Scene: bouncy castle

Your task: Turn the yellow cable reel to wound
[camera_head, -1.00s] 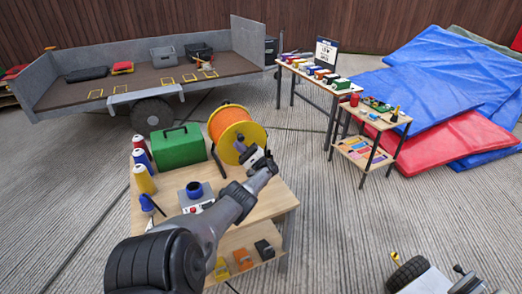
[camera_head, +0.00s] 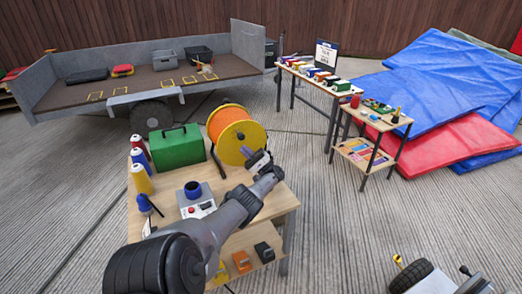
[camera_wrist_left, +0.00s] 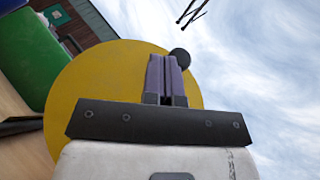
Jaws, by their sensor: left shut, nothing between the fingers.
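The yellow cable reel (camera_head: 254,136) with orange cable (camera_head: 229,120) stands on the wooden workbench (camera_head: 262,204), its round yellow side facing right. In the left wrist view the yellow disc (camera_wrist_left: 85,85) fills the middle, with a black knob (camera_wrist_left: 180,57) near its right edge. My left gripper (camera_head: 259,161) is at the front right of the reel, fingers (camera_wrist_left: 166,78) shut and empty, close to the knob. I cannot tell whether they touch it. The fingers and wrist hide part of the disc. My right gripper is not in view.
A green case (camera_head: 177,149) stands left of the reel. Several spray cans (camera_head: 141,180) line the bench's left edge. A grey box with a blue top (camera_head: 194,198) sits in front. Two small tables with objects stand at the right, a trailer (camera_head: 150,82) behind. Open ground lies right of the bench.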

